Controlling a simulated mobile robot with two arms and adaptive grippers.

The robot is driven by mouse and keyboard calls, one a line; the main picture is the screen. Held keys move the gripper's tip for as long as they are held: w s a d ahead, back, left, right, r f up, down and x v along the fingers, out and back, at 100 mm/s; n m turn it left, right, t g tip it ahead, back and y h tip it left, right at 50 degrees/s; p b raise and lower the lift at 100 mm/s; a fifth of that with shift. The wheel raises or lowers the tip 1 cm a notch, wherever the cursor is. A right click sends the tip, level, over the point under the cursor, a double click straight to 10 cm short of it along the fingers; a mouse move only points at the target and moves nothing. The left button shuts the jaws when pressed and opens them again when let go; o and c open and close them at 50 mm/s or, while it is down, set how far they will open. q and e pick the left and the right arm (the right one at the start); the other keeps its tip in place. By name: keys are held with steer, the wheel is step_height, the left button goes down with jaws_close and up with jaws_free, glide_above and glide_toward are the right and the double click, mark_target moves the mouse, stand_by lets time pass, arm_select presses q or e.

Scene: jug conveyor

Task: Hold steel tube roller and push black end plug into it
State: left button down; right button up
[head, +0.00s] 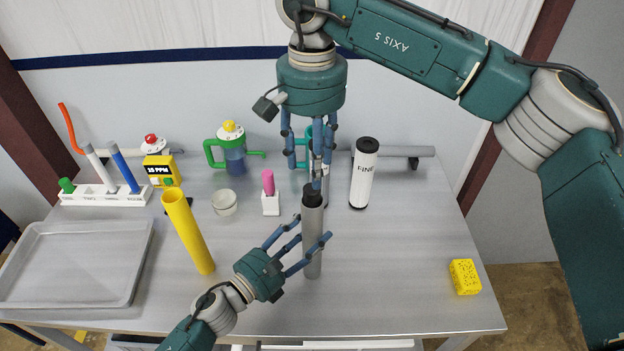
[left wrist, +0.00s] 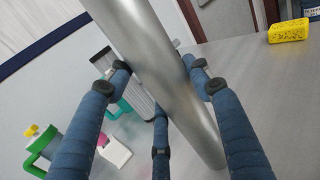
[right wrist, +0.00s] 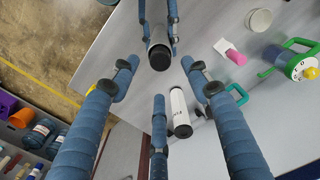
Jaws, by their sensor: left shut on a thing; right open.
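The steel tube roller (head: 313,250) stands upright on the table. My left gripper (head: 305,245) is shut around its middle; the tube's bare metal side (left wrist: 165,75) fills the left wrist view between the fingers. The black end plug (head: 312,197) sits at the tube's top end; how deep it goes in I cannot tell. In the right wrist view the plug (right wrist: 160,58) shows as a dark round end on the tube. My right gripper (head: 311,168) is open and empty, pointing down just above the plug, with one finger overlapping it in the head view.
A white labelled cylinder (head: 364,178) stands right of the tube, in front of a grey pipe (head: 415,151). A grey tray (head: 130,290) is at far left. A yellow sponge (head: 465,277) lies right; table there is clear.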

arm_select(q)
steer(key=shift+s+f, duration=0.15)
steer(key=shift+f, duration=0.3)
arm_select(e)
steer(key=shift+r, duration=2.05)
arm_select(q)
steer(key=c, duration=0.8)
jaws_free()
steer(key=shift+r, duration=0.15)
steer(key=shift+o, duration=0.5)
steer(key=v, duration=1.1)
steer(key=shift+s+a, duration=0.2)
steer(key=shift+a, duration=0.15)
steer(key=shift+r, duration=0.1)
